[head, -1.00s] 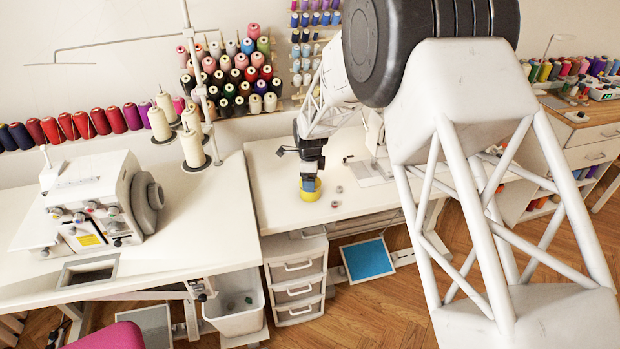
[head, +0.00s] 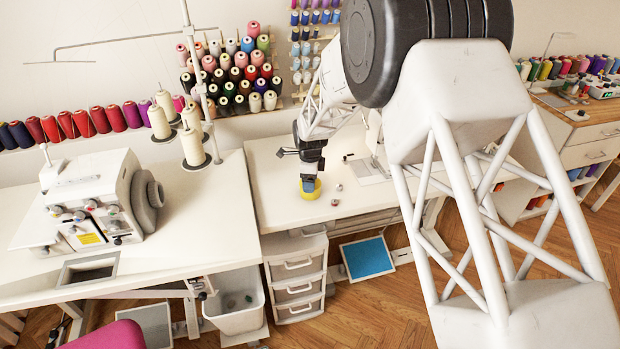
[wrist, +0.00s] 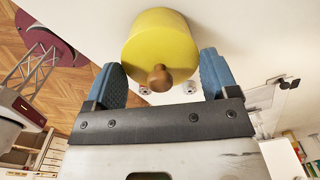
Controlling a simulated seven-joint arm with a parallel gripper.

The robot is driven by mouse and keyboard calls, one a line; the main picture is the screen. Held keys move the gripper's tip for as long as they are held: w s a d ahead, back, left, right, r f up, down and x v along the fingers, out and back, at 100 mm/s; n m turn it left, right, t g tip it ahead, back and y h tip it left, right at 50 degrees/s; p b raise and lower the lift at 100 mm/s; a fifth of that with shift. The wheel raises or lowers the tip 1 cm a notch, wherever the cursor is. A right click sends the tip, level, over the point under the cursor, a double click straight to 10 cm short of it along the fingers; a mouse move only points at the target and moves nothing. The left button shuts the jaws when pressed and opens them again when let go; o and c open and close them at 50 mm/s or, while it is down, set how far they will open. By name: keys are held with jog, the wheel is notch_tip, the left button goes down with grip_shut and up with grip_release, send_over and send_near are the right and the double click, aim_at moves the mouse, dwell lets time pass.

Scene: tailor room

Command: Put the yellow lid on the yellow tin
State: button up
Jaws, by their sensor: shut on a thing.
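A yellow round thing with a brown wooden knob (wrist: 158,78) shows in the wrist view between the two blue fingers of my gripper (wrist: 162,72). The knob faces the wrist camera, so this is the yellow lid (wrist: 160,45). My gripper is shut on it, a finger at each side. In the head view my gripper (head: 309,186) points down over the white table, with yellow (head: 311,194) around and below its fingertips. The lid and the yellow tin cannot be told apart there. I cannot tell whether the lid touches or sits on the tin.
Two small objects (head: 337,188) lie on the white table (head: 275,205) just right of the gripper. A sewing machine (head: 375,160) stands further right. A white overlocker (head: 95,200) is on the left table. The table front edge is close below the yellow thing.

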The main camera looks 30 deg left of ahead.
jog(key=o, duration=0.6)
jog(key=shift+r, duration=0.1)
jog(key=shift+r, duration=5.35)
